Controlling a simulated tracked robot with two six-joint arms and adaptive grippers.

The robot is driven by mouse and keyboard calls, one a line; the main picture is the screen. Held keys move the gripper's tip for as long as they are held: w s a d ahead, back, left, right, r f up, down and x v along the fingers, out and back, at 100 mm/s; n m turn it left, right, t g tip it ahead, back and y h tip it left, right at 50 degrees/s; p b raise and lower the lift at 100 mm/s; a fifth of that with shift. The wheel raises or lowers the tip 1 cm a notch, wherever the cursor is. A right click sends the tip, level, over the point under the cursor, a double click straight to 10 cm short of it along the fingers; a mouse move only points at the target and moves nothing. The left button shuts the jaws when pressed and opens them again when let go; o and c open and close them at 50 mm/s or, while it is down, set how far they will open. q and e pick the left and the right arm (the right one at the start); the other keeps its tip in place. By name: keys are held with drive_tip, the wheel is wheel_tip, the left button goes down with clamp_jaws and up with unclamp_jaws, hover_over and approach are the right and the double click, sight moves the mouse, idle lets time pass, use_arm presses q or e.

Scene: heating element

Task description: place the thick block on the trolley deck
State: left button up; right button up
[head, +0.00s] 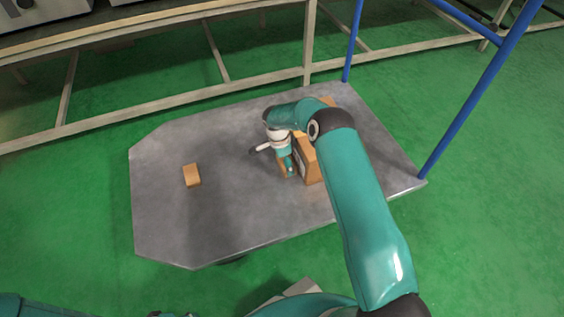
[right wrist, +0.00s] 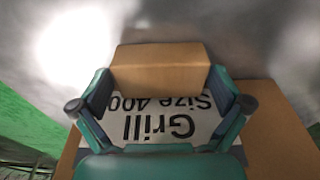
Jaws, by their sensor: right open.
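The trolley deck (head: 235,215) is a grey metal plate with cut corners. A light brown block (head: 191,175) lies on its left part. My right gripper (head: 287,170) is low over the middle of the deck, beside a cardboard box. In the right wrist view its open fingers (right wrist: 160,88) stand on either side of another brown block (right wrist: 160,68); I cannot tell whether they touch it. In the head view this block (head: 284,168) is partly hidden by the gripper. I cannot tell which block is the thick one. My left gripper is not clearly seen.
The larger cardboard box (head: 310,160) stands right of my gripper, partly behind my arm. Its label (right wrist: 160,122) reads "Grill Size 400". Blue trolley bars (head: 470,105) rise at the right. A bench frame (head: 210,105) runs behind. The deck's left part is mostly clear.

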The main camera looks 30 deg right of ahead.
sight(280, 163)
wheel_tip(280, 163, up, 11)
drive_tip(key=a+p, duration=0.2)
drive_tip(key=p, duration=0.1)
drive_tip(key=s+a+f+n+y, duration=0.1)
drive_tip(key=s+a+f+n, duration=0.1)
drive_tip(key=a, duration=0.3)
drive_tip(key=s+a+f+n+y, duration=0.2)
drive_tip(key=s+a+f+n, duration=0.1)
drive_tip(key=s+a+n, duration=0.1)
drive_tip(key=s+a+f+n+y, duration=0.1)
drive_tip(key=s+a+f+n, duration=0.2)
drive_tip(key=s+a, duration=0.1)
drive_tip(key=shift+s+a+f, duration=0.15)
drive_tip(key=shift+a, duration=0.7)
drive_tip(key=s+a+n, duration=0.1)
drive_tip(key=s, duration=0.2)
drive_tip(key=s+a+n+y, duration=0.1)
drive_tip(key=s+a+n, duration=0.1)
drive_tip(key=s+a+f+n, duration=0.1)
drive_tip(key=s+a+n, duration=0.1)
drive_tip(key=s, duration=0.1)
drive_tip(key=shift+s+a+t+y, duration=0.2)
drive_tip(key=shift+s+t+y, duration=0.1)
drive_tip(key=s+a+r+n, duration=0.1)
drive_tip(key=s+a+n, duration=0.2)
drive_tip(key=s, duration=0.6)
drive_tip(key=shift+s+n, duration=0.25)
drive_tip(key=shift+n, duration=0.55)
